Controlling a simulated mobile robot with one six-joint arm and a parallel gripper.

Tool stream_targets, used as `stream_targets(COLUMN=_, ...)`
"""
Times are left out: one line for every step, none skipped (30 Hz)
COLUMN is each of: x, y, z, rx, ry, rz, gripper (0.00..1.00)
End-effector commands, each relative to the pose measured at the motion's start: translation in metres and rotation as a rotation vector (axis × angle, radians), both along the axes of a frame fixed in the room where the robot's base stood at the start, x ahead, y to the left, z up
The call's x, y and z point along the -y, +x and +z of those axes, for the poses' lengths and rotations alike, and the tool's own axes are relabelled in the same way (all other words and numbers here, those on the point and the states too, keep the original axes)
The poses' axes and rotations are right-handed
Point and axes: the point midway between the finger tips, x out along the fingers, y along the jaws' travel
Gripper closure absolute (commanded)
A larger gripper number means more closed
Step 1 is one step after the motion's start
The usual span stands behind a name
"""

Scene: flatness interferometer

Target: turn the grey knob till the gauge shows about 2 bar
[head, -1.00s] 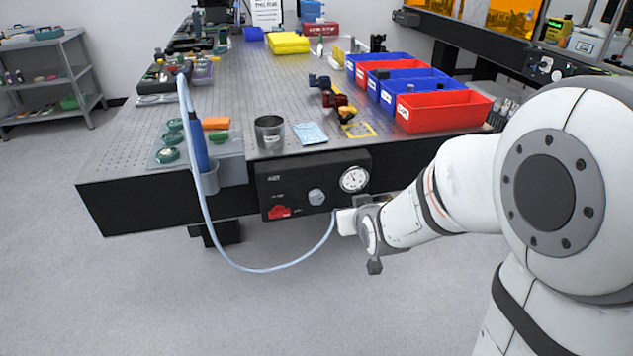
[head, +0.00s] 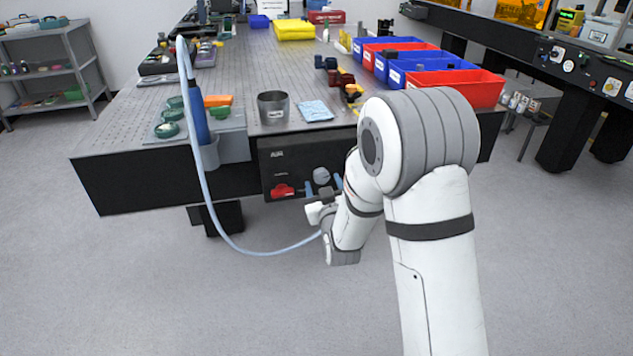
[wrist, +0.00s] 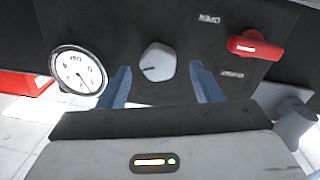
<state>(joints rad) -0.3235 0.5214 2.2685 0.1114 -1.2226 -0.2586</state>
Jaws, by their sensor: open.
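The grey knob (wrist: 157,61) is a faceted knob with a dark pointer line, on a black panel (head: 277,158) at the table's front edge. It also shows in the head view (head: 321,174). My gripper (wrist: 160,72) is open, with one blue finger on each side of the knob's near side. I cannot tell whether either finger touches it. In the head view, my gripper (head: 324,185) is just below the knob. The round white gauge (wrist: 79,75) is left of the knob in the wrist view, which looks upside down. Its red needle is visible, but the exact value is unclear. My arm hides the gauge in the head view.
A red lever (wrist: 256,45) sits on the panel beside the knob. A pale hose (head: 222,232) loops down below the table and up to the blue handle (head: 197,115). A metal cup (head: 273,107) and red and blue bins (head: 470,92) stand on the table above.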

Motion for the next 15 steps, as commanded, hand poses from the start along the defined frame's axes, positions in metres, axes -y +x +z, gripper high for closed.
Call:
stream_targets(x=-0.001, y=0.007, z=-0.001, rx=-0.001, ry=0.0, rz=0.0, gripper=0.41)
stream_targets(x=-0.002, y=0.01, z=-0.001, rx=-0.001, ry=0.0, rz=0.0, gripper=0.41)
stream_targets(x=-0.003, y=0.013, z=0.0, rx=0.0, ry=0.0, rz=0.0, gripper=0.41)
stream_targets(x=-0.003, y=0.015, z=0.0, rx=0.0, ry=0.0, rz=0.0, gripper=0.41)
stream_targets(x=-0.003, y=0.017, z=0.0, rx=-0.001, ry=0.0, rz=0.0, gripper=0.41)
stream_targets(x=-0.004, y=0.018, z=0.0, rx=-0.001, ry=0.0, rz=0.0, gripper=0.41)
stream_targets(x=-0.004, y=0.019, z=0.0, rx=-0.001, ry=0.0, rz=0.0, gripper=0.41)
stream_targets(x=-0.004, y=0.02, z=0.0, rx=-0.001, ry=0.0, rz=0.0, gripper=0.41)
stream_targets(x=-0.004, y=0.02, z=0.0, rx=-0.001, ry=0.0, rz=0.0, gripper=0.41)
stream_targets(x=-0.004, y=0.02, z=0.0, rx=-0.001, ry=0.0, rz=0.0, gripper=0.41)
stream_targets(x=-0.004, y=0.02, z=0.0, rx=-0.001, ry=0.0, rz=0.0, gripper=0.41)
stream_targets(x=-0.004, y=0.02, z=0.0, rx=-0.001, ry=0.0, rz=0.0, gripper=0.41)
stream_targets(x=-0.004, y=0.02, z=0.0, rx=-0.001, ry=0.0, rz=0.0, gripper=0.41)
stream_targets(x=-0.004, y=0.02, z=0.0, rx=-0.001, ry=0.001, rz=0.0, gripper=0.41)
stream_targets(x=-0.004, y=0.02, z=0.0, rx=-0.002, ry=0.001, rz=0.0, gripper=0.44)
